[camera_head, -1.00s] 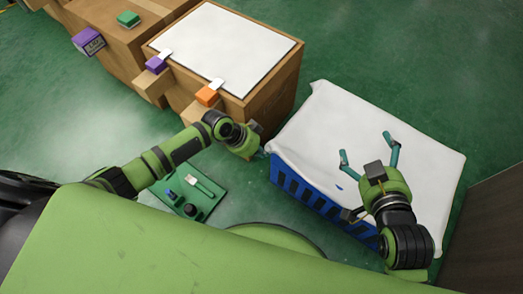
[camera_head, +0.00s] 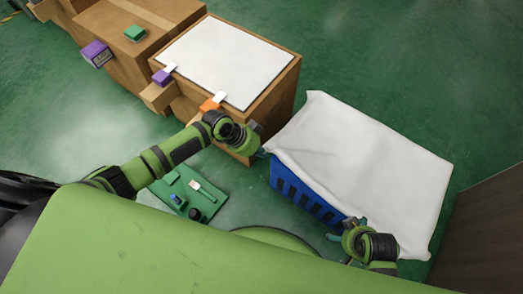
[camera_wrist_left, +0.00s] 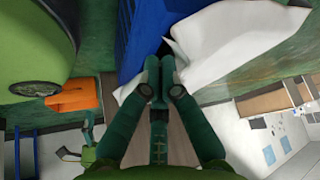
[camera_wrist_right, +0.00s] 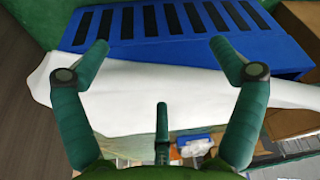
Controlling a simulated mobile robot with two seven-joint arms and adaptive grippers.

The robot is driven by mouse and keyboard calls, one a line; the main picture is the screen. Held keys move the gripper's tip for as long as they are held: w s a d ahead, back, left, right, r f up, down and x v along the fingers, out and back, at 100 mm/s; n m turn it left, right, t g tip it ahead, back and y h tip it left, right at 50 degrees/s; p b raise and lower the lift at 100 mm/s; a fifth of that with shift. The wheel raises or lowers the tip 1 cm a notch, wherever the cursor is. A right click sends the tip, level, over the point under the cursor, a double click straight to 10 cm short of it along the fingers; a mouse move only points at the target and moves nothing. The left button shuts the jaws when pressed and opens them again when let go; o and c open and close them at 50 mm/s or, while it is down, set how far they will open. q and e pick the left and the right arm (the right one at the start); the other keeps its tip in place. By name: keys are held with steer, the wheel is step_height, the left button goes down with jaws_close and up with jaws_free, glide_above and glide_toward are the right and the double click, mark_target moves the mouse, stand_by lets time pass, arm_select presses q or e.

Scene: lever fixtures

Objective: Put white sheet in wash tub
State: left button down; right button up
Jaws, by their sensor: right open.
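A large white sheet (camera_head: 365,160) is draped over the top of a blue slotted basket (camera_head: 300,193), the only tub-like container I see. The sheet covers its opening and hangs over its edges. The sheet (camera_wrist_right: 145,100) and the basket's slotted side (camera_wrist_right: 180,32) also show in the right wrist view. My left gripper (camera_head: 264,152) is at the basket's left corner; in the left wrist view its fingers (camera_wrist_left: 158,75) are together at the sheet's edge, apparently pinching it. My right gripper (camera_head: 347,230) is open and empty at the basket's near side, by the sheet's edge.
A wooden box (camera_head: 278,100) with a white top panel stands left of the basket, with purple (camera_head: 161,77) and orange (camera_head: 210,105) blocks on its near side. A green tray (camera_head: 192,190) lies on the floor. A dark brown panel (camera_head: 485,230) stands at right.

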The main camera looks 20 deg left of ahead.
step_height(320, 180, down, 8)
steer(key=s+d+t+p, duration=0.2)
steer(key=p, duration=0.9)
steer(key=s+d+r+g+p, duration=0.15)
steer(key=s+g+p, duration=0.35)
steer(key=s, duration=1.1)
arm_select(q)
steer(key=s+d+r+p, duration=0.1)
steer(key=s+r+p, duration=0.4)
steer(key=r+p, duration=0.5)
steer(key=s+d+r+p, duration=0.2)
steer(key=s+r+p, duration=0.4)
steer(key=r, duration=1.6)
steer(key=s+d+r+p, duration=0.1)
steer(key=s+r+p, duration=0.5)
steer(key=r+p, duration=1)
steer(key=shift+s+d+r, duration=0.2)
steer(key=shift+s+r, duration=0.05)
steer(key=shift+r, duration=0.3)
arm_select(e)
step_height(320, 180, up, 32)
steer(key=t, duration=0.1)
steer(key=shift+s+a+f, duration=0.15)
steer(key=shift+s+a, duration=0.05)
steer(key=shift+s, duration=0.15)
